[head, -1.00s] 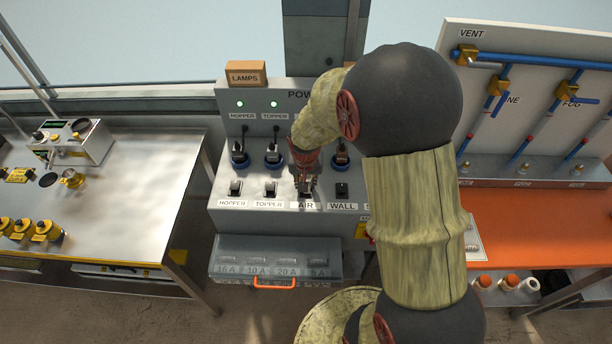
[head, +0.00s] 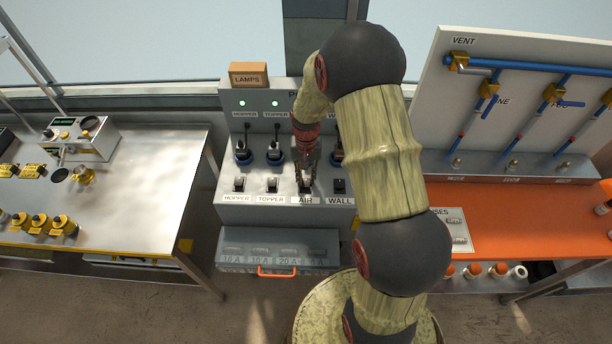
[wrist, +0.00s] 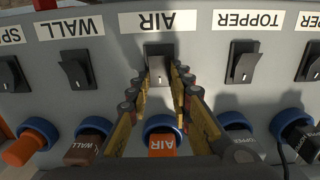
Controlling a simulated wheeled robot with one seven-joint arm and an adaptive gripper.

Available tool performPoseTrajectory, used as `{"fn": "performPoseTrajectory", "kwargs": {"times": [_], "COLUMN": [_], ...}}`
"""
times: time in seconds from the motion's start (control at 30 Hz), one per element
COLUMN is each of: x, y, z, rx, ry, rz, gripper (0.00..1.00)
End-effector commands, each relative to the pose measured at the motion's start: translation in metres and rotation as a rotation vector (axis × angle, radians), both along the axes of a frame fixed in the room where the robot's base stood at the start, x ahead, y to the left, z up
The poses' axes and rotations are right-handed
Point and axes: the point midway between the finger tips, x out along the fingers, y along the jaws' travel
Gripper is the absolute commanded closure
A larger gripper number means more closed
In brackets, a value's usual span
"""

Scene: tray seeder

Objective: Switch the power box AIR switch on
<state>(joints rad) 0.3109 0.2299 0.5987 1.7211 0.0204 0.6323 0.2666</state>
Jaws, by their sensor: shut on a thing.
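The grey power box (head: 232,212) stands in the middle of the head view, with a row of labelled rocker switches. The AIR switch (wrist: 158,72) sits beside its AIR label (wrist: 157,21), which is upside down in the wrist view. My gripper (wrist: 162,74) is shut on the AIR switch, one finger on each side of it. In the head view my gripper (head: 306,184) reaches down to the AIR switch just above its label, largely covering it. I cannot tell the switch's position.
The WALL switch (wrist: 78,70) and TOPPER switch (wrist: 243,62) flank the AIR switch closely. An orange AIR plug (wrist: 162,144) lies under my fingers. A fuse drawer (head: 240,262) is below. Steel bench (head: 130,190) left, orange bench (head: 500,222) right.

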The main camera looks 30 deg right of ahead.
Motion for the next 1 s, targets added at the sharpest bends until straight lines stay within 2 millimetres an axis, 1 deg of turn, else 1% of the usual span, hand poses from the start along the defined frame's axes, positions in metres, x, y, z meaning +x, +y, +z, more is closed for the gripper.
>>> {"fn": "performPoseTrajectory", "kwargs": {"times": [0.07, 0.1, 0.4, 0.67, 0.77, 0.87, 1.0], "x": [0.001, 0.001, 0.000, 0.000, 0.001, 0.002, 0.003], "y": [0.000, 0.000, 0.000, 0.000, 0.000, -0.001, -0.002], "z": [0.000, 0.000, 0.000, 0.001, 0.005, 0.018, 0.045], "rx": [-0.001, -0.001, -0.001, -0.001, -0.001, -0.002, -0.003], "ry": [-0.003, -0.003, -0.001, -0.001, -0.002, -0.005, -0.006], "rz": [0.000, 0.000, 0.000, 0.000, 0.000, 0.000, 0.000], "gripper": [1.00, 0.77, 0.61, 0.61, 0.61, 0.61, 0.61]}}
